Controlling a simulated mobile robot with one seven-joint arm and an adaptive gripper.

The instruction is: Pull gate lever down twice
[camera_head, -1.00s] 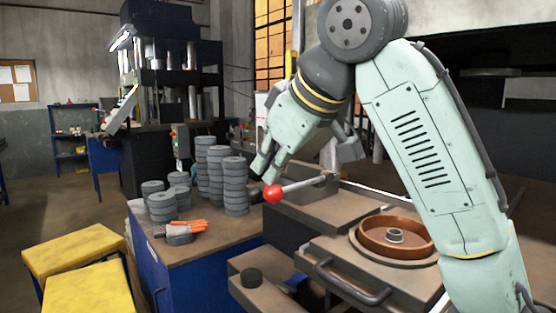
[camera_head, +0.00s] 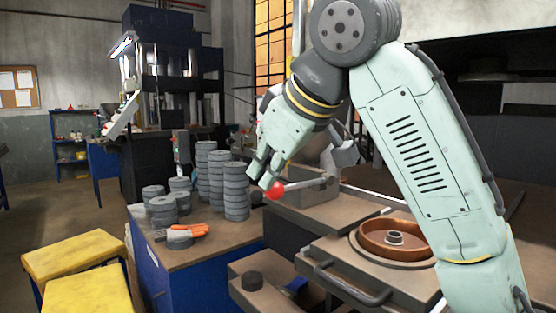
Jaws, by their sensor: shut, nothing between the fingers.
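The gate lever (camera_head: 306,185) is a grey rod with a red ball knob (camera_head: 275,191) at its left end. It runs from a grey bracket on the machine and lies nearly level, its knob end slightly lower. My gripper (camera_head: 261,180) reaches down from the upper right, with its fingertips right at the knob's upper left and partly in front of it. The fingers are shut with nothing between them. Whether they touch the knob cannot be told.
A copper-coloured ring mould (camera_head: 392,238) sits on the machine, with a dark handle (camera_head: 345,284) in front. Stacks of grey discs (camera_head: 236,190) and orange-and-white gloves (camera_head: 186,231) lie on the bench to the left. Yellow stools (camera_head: 75,252) stand at lower left.

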